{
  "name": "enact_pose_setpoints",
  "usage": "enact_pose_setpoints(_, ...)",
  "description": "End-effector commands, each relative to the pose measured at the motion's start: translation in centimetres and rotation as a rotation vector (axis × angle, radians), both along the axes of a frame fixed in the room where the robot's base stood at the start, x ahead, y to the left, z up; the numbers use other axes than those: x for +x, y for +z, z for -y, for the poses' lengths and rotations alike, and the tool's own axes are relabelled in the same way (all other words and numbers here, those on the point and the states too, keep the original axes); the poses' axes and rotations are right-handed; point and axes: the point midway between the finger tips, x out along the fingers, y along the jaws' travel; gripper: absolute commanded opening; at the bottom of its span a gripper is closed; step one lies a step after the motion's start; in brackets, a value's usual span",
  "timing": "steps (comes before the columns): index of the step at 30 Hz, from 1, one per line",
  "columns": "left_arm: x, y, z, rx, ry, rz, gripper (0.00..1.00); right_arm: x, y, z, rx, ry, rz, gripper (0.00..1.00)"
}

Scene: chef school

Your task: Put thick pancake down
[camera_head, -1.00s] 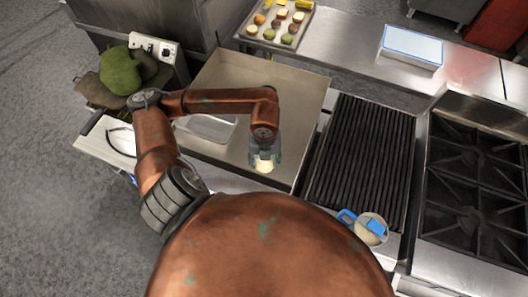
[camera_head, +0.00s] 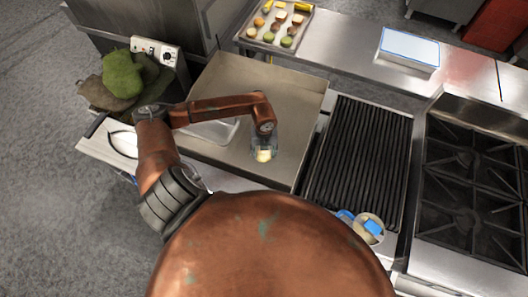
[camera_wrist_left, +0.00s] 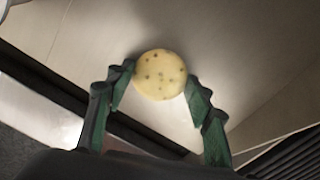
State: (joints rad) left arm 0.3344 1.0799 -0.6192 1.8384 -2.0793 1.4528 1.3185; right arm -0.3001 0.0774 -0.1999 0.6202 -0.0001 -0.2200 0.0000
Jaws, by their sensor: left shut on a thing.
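The thick pancake (camera_wrist_left: 160,75) is a round, pale yellow disc with dark specks. My left gripper (camera_wrist_left: 160,84) is shut on it, with a green-padded finger at each side in the left wrist view. In the head view the pancake (camera_head: 264,156) shows as a small pale patch at the tip of my left gripper (camera_head: 264,150), over the flat metal griddle (camera_head: 285,100). I cannot tell whether the pancake touches the surface. My right gripper is not in view.
A clear container (camera_head: 212,130) sits on the griddle's left part. A ribbed grill (camera_head: 360,155) is to the right, with a white cup-like item (camera_head: 370,229) at its front. Stove burners (camera_head: 470,190) are further right. A food tray (camera_head: 277,25) stands behind. The griddle's back right is bare.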

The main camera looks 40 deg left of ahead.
Motion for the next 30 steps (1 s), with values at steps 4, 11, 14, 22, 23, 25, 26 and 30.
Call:
enact_pose_setpoints(4, 0.1, -0.1, 0.0, 0.000, 0.000, 0.001, 0.22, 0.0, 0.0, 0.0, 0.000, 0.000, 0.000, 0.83)
enact_pose_setpoints(11, 0.1, -0.4, 0.0, 0.000, 0.000, 0.001, 0.49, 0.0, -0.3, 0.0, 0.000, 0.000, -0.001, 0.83)
enact_pose_setpoints(14, 0.1, -0.3, 0.0, 0.001, 0.000, 0.002, 0.56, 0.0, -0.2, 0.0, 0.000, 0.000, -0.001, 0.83)
enact_pose_setpoints(22, 0.1, -0.3, 0.0, 0.001, 0.000, 0.002, 0.66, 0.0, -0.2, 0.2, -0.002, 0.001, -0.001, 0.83)
enact_pose_setpoints(23, 0.1, -0.3, 0.0, 0.001, 0.000, 0.002, 0.66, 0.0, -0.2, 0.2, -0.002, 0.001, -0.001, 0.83)
enact_pose_setpoints(25, 0.1, -0.3, 0.0, 0.001, 0.000, 0.002, 0.66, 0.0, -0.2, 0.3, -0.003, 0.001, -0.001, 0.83)
enact_pose_setpoints(26, 0.1, -0.3, 0.0, 0.001, 0.000, 0.002, 0.66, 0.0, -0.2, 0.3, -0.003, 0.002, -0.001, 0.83)
enact_pose_setpoints(30, 0.1, 0.6, 0.0, 0.001, 0.000, 0.004, 0.66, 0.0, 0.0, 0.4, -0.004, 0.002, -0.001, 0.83)
